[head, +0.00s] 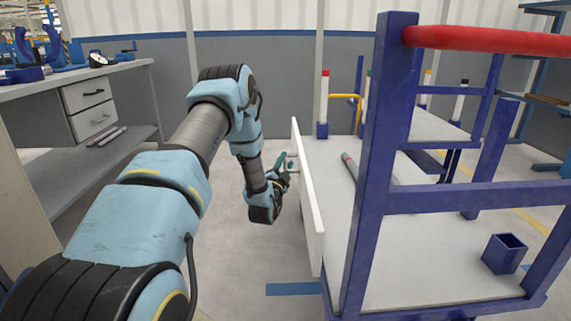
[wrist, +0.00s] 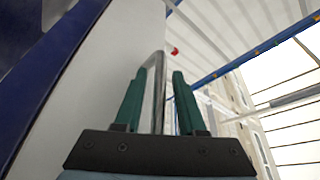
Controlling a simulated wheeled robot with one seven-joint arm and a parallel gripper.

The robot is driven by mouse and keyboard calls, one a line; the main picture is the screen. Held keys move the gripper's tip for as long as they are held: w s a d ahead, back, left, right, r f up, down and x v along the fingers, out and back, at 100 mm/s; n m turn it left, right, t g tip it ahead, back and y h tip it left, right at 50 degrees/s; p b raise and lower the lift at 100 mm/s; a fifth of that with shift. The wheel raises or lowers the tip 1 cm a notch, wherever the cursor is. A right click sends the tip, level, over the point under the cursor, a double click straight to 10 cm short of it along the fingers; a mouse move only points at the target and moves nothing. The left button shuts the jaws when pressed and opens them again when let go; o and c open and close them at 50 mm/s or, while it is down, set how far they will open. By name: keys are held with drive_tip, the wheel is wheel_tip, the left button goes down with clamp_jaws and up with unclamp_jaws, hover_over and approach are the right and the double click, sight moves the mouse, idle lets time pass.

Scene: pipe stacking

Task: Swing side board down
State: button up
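The white side board (head: 309,205) stands upright along the left edge of the blue-framed cart (head: 377,150). In the wrist view the board (wrist: 98,85) fills the left part as a pale panel. A bent metal handle (wrist: 158,68) shows there, its bar between the two green fingers. My gripper (head: 286,162) is low on the board's outer left side, close to its far end. In the wrist view my gripper (wrist: 157,85) is open, with a gap around the bar, nearer the left finger. Whether a finger touches the handle, I cannot tell.
The cart's pale deck (head: 430,285) carries a dark pipe (head: 349,165) and a small blue square holder (head: 505,253). A red bar (head: 490,40) tops the frame. A workbench with drawers (head: 90,92) stands left. Floor between bench and cart is clear around my arm.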

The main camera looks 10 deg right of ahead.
clamp_jaws()
idle(1.2)
